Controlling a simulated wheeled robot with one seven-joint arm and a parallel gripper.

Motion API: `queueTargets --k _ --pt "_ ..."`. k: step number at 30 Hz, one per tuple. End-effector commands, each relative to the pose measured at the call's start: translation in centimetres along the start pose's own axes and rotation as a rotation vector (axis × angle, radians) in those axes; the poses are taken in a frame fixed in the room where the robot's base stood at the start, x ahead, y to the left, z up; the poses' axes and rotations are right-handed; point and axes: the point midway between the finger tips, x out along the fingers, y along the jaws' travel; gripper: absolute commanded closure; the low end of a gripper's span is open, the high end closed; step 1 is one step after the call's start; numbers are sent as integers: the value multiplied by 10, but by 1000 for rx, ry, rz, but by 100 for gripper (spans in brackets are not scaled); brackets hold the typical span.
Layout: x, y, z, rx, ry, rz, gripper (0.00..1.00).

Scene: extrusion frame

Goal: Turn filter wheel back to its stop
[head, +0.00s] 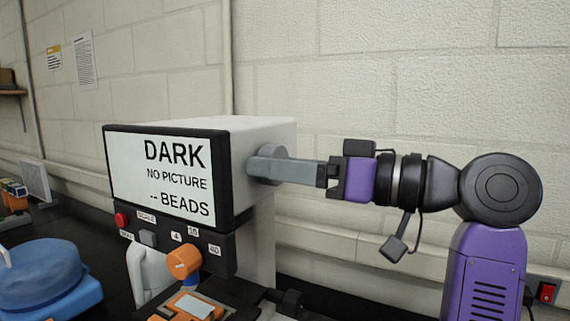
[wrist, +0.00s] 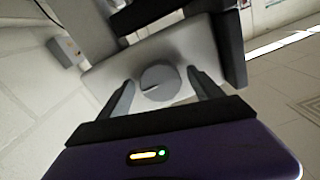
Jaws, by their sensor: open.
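The filter wheel (head: 274,151) is a round grey knob on the right side of the white instrument box (head: 262,130). In the wrist view the wheel (wrist: 158,76) faces me, with a dark pointer line running towards the left. My gripper (wrist: 160,82) is open, with one finger on each side of the wheel. Contact with the rim cannot be told. In the head view my gripper (head: 254,169) reaches in from the right, level with the wheel, and its near finger hides the wheel's lower part.
The screen (head: 170,175) on the box reads "DARK, NO PICTURE, -- BEADS". Below it are a red button (head: 121,219) and an orange knob (head: 184,262). A blue round device (head: 42,275) stands at the lower left. A block wall (head: 420,70) runs behind my arm.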

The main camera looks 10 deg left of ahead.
Motion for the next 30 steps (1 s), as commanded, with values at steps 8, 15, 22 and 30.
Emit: queueTargets --k 8,15,22,30 --pt "0 0 0 0 0 0 52" --pt "0 0 0 0 0 0 86" --pt "0 0 2 -36 0 0 86" --pt "-1 1 4 -196 1 2 86"
